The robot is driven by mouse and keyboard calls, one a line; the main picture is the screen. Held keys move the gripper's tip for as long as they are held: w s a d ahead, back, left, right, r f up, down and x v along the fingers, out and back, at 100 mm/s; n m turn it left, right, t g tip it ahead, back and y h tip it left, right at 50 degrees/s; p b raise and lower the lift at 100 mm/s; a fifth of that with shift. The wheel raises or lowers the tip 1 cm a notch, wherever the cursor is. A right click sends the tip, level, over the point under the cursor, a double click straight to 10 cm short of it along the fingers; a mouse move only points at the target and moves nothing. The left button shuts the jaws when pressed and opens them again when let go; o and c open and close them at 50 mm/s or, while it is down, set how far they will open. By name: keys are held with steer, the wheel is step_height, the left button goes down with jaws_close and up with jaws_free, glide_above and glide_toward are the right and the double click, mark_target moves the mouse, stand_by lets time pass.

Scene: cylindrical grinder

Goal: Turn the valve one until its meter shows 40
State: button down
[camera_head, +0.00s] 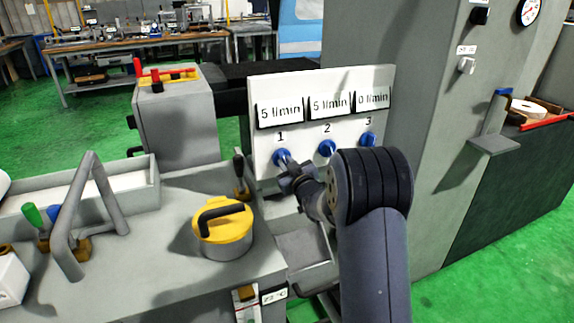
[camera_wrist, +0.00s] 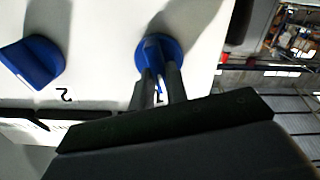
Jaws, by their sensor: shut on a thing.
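A white panel (camera_head: 320,80) carries three blue valve knobs in a row, labelled 1, 2 and 3, each with a meter above it. Valve one (camera_head: 281,157) is the leftmost, and its meter (camera_head: 280,112) reads 5 l/min. Valve two (camera_head: 327,148) has a meter reading 5 l/min, and valve three (camera_head: 368,139) has one reading 0 l/min. My gripper (camera_head: 287,168) is at valve one, partly covering it. In the wrist view my two fingers (camera_wrist: 162,85) are shut on the blue knob of valve one (camera_wrist: 153,48). Valve two (camera_wrist: 32,62) is beside it, untouched.
A yellow-lidded pot (camera_head: 222,232) stands on the grey machine bed left of my arm. A dark-handled lever (camera_head: 240,172) rises close to the panel's lower left. A grey cabinet (camera_head: 400,80) stands behind and right of the panel.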

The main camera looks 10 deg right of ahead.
steer(key=shift+f+n+b, duration=0.1)
steer(key=shift+n+b, duration=0.2)
steer(key=shift+b, duration=0.2)
steer(key=n+b, duration=2)
steer(key=n, duration=0.1)
steer(key=shift+a+f+n+b, duration=0.15)
steer(key=shift+f+n+b, duration=0.15)
steer(key=shift+f+b, duration=0.1)
steer(key=c, duration=1.4)
jaws_free()
steer(key=shift+s, duration=0.1)
